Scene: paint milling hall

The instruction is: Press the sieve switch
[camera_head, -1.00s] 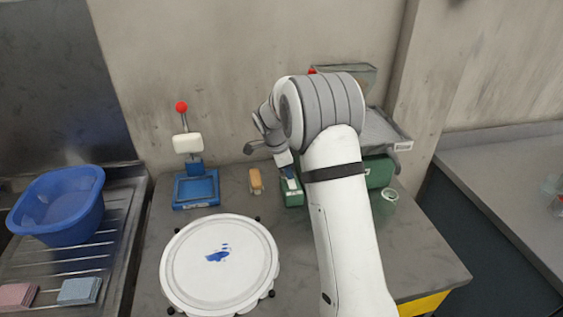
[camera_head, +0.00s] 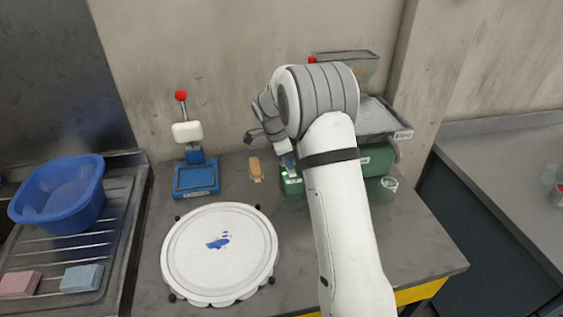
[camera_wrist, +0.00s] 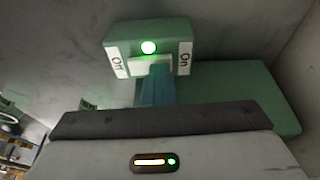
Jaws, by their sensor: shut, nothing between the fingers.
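The sieve switch is a small green box (camera_wrist: 148,38) with a lit green lamp (camera_wrist: 148,47) and white plates reading Off and On. In the head view the box (camera_head: 293,187) stands on the bench, partly behind my arm. My gripper (camera_wrist: 157,72) is shut and empty, its blue fingertips at the white rocker (camera_wrist: 135,65) below the lamp. I cannot tell whether they touch it. In the head view my gripper (camera_head: 288,163) points down at the box. The green sieve machine (camera_head: 376,160) with its grey tray (camera_head: 384,117) is partly hidden by my arm.
A wooden-handled brush (camera_head: 256,168) and a blue stand with a red-knobbed lever (camera_head: 196,178) are left of the switch. A round white lid (camera_head: 220,280) with blue paint lies in front. A blue basin (camera_head: 60,205) is far left. A small jar (camera_head: 389,183) stands right.

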